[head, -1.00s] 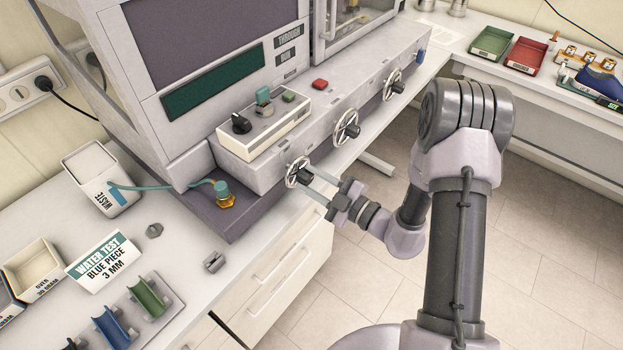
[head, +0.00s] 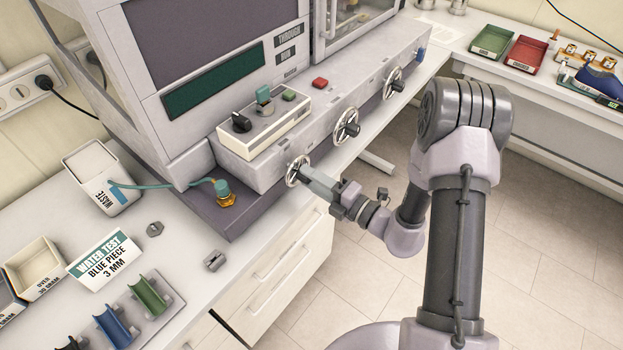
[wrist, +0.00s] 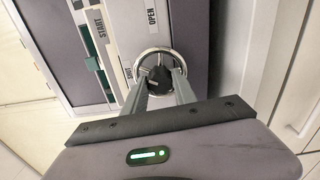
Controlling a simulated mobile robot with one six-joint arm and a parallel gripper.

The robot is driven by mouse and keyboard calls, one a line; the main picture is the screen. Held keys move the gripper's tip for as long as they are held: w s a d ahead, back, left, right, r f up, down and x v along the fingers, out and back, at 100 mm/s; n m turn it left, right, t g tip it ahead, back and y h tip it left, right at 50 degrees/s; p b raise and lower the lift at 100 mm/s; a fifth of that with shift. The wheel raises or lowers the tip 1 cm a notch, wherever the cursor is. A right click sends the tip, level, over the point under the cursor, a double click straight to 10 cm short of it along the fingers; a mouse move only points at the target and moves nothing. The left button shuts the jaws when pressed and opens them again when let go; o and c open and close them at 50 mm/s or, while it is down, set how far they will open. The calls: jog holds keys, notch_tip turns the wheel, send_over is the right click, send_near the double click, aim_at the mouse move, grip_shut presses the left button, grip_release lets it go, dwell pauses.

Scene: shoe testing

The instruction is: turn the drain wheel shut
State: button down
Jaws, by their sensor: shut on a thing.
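The drain wheel is the leftmost silver handwheel (head: 292,172) low on the machine's front, nearest the brass fitting. In the wrist view the wheel (wrist: 139,66) shows as a chrome ring with a dark hub (wrist: 155,80). My gripper (head: 308,174) is at the wheel, its two fingers shut on the hub; the fingers (wrist: 158,88) lie on either side of it in the wrist view. In the head view the fingers partly hide the wheel. A label reading OPEN (wrist: 151,22) shows near the wheel in the wrist view.
Two more handwheels (head: 346,126) (head: 393,84) sit further right along the machine front. A control box (head: 264,132) with knobs stands above the drain wheel. A hose runs from the brass fitting (head: 226,199) to the waste container (head: 102,178). The floor in front is clear.

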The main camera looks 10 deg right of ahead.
jog(key=n+b, duration=0.1)
jog(key=n, duration=0.4)
jog(key=shift+n+b, duration=0.3)
jog(key=shift+n, duration=0.1)
dwell(0.4)
jog(key=c, duration=1)
grip_release()
jog(key=p+v, duration=0.2)
jog(key=v, duration=1.5)
jog(key=shift+s, duration=0.2)
jog(key=shift+d+r+n, duration=0.1)
jog(key=shift+r+n, duration=0.05)
jog(key=shift+n, duration=0.15)
